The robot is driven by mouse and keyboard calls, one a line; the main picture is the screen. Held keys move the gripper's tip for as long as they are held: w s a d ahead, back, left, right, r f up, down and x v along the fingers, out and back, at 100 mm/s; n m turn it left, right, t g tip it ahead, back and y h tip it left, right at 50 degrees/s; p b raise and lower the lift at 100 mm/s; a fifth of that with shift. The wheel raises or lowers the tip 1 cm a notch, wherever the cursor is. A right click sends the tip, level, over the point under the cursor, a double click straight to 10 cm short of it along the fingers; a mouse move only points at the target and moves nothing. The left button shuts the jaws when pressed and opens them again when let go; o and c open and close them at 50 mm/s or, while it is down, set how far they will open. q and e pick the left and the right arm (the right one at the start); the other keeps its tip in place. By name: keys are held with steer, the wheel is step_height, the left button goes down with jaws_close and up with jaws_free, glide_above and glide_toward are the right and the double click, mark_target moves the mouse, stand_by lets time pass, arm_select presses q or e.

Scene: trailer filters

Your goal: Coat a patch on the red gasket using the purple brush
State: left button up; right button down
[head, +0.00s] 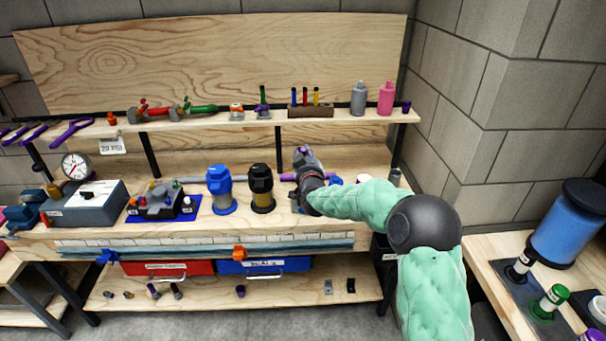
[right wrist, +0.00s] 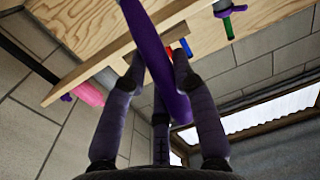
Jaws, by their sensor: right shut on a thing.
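My right gripper (head: 303,158) is over the back of the workbench, just right of the black-and-yellow canister. In the head view a short purple length of the brush (head: 289,177) shows left of the gripper. I cannot pick out the red gasket; my right arm covers part of the bench. My left gripper is not in view.
A blue canister (head: 220,188) and a black-and-yellow canister (head: 262,188) stand left of my right gripper. A gauge box (head: 85,203) sits further left. The shelf (head: 215,122) above holds tools and a pink bottle (head: 386,98). The bench front is fairly clear.

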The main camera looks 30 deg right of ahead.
stand_by(0.3)
steer(key=s+f+b, duration=0.2)
steer(key=b, duration=0.1)
steer(key=shift+s+a, duration=0.1)
steer(key=shift+s, duration=0.15)
steer(key=shift+r, duration=0.1)
